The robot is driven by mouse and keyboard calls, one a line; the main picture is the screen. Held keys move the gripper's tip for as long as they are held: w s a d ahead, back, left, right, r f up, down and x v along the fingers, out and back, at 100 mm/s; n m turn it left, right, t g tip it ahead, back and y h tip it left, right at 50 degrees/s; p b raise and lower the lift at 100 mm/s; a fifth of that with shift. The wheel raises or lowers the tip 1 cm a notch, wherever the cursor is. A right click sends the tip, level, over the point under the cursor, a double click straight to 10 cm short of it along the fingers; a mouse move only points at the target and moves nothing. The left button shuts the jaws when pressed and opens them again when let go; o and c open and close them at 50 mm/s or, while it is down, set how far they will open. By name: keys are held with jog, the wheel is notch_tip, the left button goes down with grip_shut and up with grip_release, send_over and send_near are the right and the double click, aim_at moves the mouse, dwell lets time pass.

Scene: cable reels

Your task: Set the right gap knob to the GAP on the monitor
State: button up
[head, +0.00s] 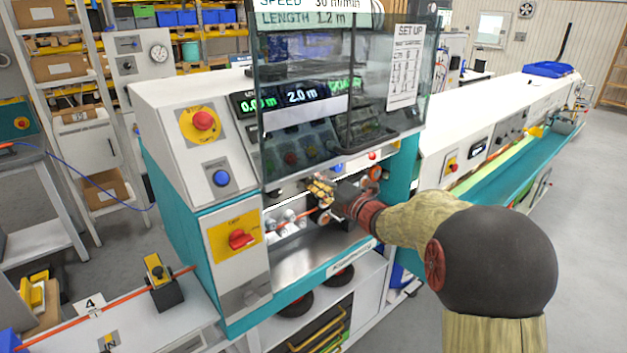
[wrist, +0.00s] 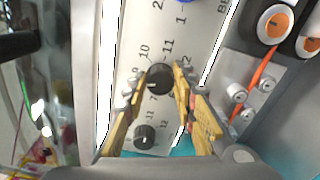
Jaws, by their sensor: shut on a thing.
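In the wrist view my gripper (wrist: 161,73) has its two yellow fingers on either side of a black round knob (wrist: 159,79), shut on it. Numbers including 9, 10, 11 and 12 ring this knob; its pointer is hard to make out. A second black knob (wrist: 145,137) with a pale mark sits below it, between the fingers and untouched. I cannot tell which is the right gap knob. In the head view my gripper (head: 322,188) reaches into the machine's opening, and the knobs are hidden. The monitor (head: 312,15) shows SPEED 30 m/min and LENGTH 1.2 m; no GAP line is visible.
A clear guard (head: 345,95) hangs above my gripper. A SET UP sheet (head: 405,66) is on it. Rollers with orange centres (wrist: 275,24) and an orange cable (wrist: 262,67) lie close to the right of the fingers. A red switch (head: 241,239) is on the machine front.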

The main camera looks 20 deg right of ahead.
jog(key=m+p, duration=0.2)
jog(key=m, duration=0.3)
jog(key=shift+m, duration=0.4)
jog(key=m+p, duration=0.3)
jog(key=m, duration=0.2)
jog(key=shift+f, duration=0.15)
jog(key=m+p, duration=0.4)
jog(key=m, duration=0.1)
jog(key=shift+a+m, duration=0.1)
jog(key=shift+m, duration=0.3)
jog(key=shift+s+f+m+p, duration=0.1)
jog(key=shift+f+m+p, duration=0.1)
jog(key=shift+m+p, duration=1.7)
jog(key=shift+m+b, duration=0.4)
jog(key=shift+m, duration=0.1)
jog(key=o, duration=1.2)
jog(key=shift+c, duration=0.2)
